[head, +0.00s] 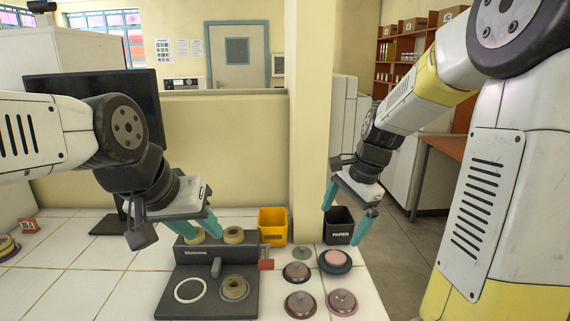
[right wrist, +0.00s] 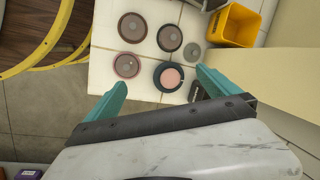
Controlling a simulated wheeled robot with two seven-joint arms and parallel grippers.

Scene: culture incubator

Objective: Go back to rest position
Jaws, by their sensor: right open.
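My left gripper (head: 207,236) hangs over the back of a dark grey device (head: 211,298) on the white tiled bench in the head view. Its teal fingers look apart, with nothing seen between them. My right gripper (head: 346,214) is open and empty, above the bench's right edge, in front of the black PAPER bin (head: 340,228). In the right wrist view the right gripper's teal fingers (right wrist: 161,78) are wide apart, with the bench and several round dishes below them.
A yellow bin (head: 273,232) stands beside the pillar (head: 304,130). Several round lidded dishes (head: 342,301) and a pink-topped dish (head: 335,261) sit at the bench's right. A dark monitor (head: 140,95) stands at left.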

